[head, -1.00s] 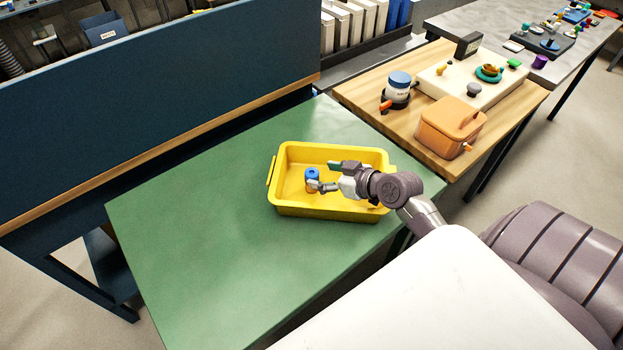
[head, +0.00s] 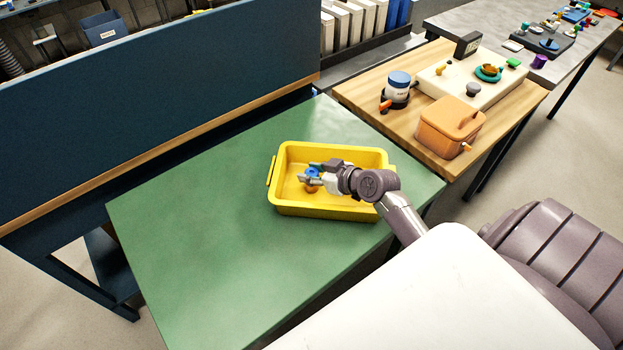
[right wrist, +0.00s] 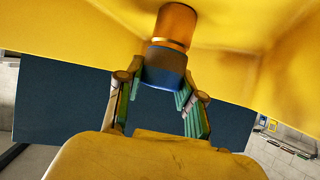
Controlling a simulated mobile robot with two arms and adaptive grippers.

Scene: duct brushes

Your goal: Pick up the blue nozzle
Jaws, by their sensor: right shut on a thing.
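The blue nozzle (head: 313,173) is inside the yellow tray (head: 345,211), toward its left half, with an orange-brown part (head: 311,189) at its lower end. My right gripper (head: 309,172) reaches into the tray from the right and is shut on the nozzle. In the right wrist view the blue nozzle (right wrist: 165,68) shows between the two fingers of the gripper (right wrist: 162,84), with the orange-brown part (right wrist: 174,26) beyond it. I cannot tell whether the nozzle still touches the tray floor. My left gripper is not in view.
The tray stands on a green table (head: 215,240) with free room to the left and front. A dark blue panel (head: 150,95) rises behind. To the right, a wooden table (head: 365,95) holds an orange lidded box (head: 448,130) and a white jar with a blue lid (head: 398,88).

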